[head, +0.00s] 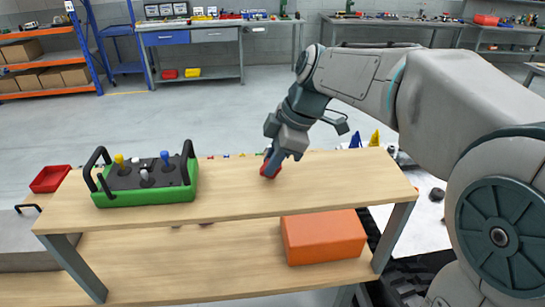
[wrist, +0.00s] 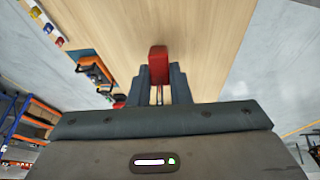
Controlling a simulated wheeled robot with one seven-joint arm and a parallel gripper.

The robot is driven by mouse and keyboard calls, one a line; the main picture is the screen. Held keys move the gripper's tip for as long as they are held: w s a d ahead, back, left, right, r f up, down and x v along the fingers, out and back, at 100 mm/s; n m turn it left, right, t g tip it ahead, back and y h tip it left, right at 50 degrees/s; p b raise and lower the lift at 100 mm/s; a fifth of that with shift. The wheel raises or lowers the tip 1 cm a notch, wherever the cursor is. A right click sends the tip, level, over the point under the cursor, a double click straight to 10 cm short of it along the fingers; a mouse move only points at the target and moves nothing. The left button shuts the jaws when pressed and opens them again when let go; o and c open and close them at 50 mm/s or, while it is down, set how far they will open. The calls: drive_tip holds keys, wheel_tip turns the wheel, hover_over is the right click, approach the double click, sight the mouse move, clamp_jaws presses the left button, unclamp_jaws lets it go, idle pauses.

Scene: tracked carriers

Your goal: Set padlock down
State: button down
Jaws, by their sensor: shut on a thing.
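A red padlock (head: 269,170) is held at the tip of my gripper (head: 270,164), at the wooden shelf's top surface (head: 330,185). In the wrist view the padlock's red body (wrist: 158,59) sits at the far end of my two dark fingers (wrist: 159,82), and a thin metal shackle shows between them. The fingers are shut on it. The wooden board lies behind the padlock in that view. I cannot tell whether the padlock touches the board.
A green control box (head: 148,196) with joysticks and black handles stands at the left of the top board. An orange box (head: 322,238) sits on the lower shelf. A red tray (head: 50,179) is beyond the left end. The board's middle and right are mostly clear.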

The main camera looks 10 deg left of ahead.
drive_tip(key=shift+f, duration=0.1)
drive_tip(key=c, duration=1.3)
unclamp_jaws()
